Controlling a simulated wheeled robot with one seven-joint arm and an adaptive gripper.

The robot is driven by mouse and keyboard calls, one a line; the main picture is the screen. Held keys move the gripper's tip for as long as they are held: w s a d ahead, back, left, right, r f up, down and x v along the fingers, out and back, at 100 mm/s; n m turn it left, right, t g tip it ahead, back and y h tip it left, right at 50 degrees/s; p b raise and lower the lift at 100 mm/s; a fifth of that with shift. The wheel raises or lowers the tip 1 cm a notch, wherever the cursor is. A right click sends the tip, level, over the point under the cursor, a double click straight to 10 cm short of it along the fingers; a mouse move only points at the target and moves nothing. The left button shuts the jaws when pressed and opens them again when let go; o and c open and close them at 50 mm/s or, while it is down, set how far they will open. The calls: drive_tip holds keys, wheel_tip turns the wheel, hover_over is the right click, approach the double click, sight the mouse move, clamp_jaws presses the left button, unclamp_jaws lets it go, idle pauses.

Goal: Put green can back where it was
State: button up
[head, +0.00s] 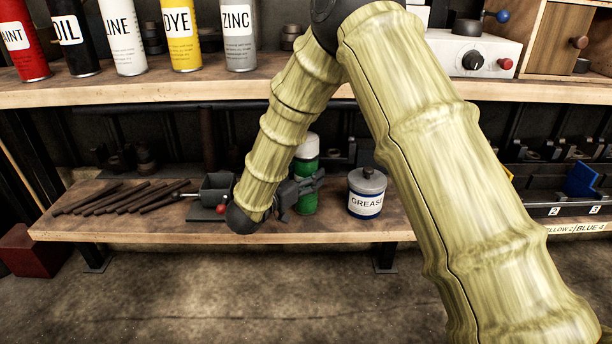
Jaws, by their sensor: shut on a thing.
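The green can (305,186), with a white cap, is upright at the lower shelf, partly hidden behind my arm. My gripper (310,186) is shut on its side and reaches it from the left. The can's bottom is at about the level of the shelf top; I cannot tell whether it rests on the wood.
A grey tin marked GREASE (367,193) stands just right of the can. A small dark vise-like block with a red knob (215,192) and several dark rods (120,197) lie to the left. The upper shelf (130,92) holds several spray cans. Bare wood shows along the lower shelf's front edge.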

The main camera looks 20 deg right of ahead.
sight(298, 180)
drive_tip(key=o, duration=1.2)
drive_tip(key=shift+f, duration=0.1)
drive_tip(key=shift+a+r, duration=0.1)
drive_tip(key=shift+r, duration=0.1)
drive_tip(key=p+v, duration=0.2)
drive_tip(key=v, duration=0.4)
drive_tip(key=shift+s+a, duration=0.2)
drive_tip(key=shift+a, duration=0.05)
drive_tip(key=shift+s+a+f, duration=0.1)
drive_tip(key=shift+s+a, duration=0.15)
drive_tip(key=shift+a, duration=0.05)
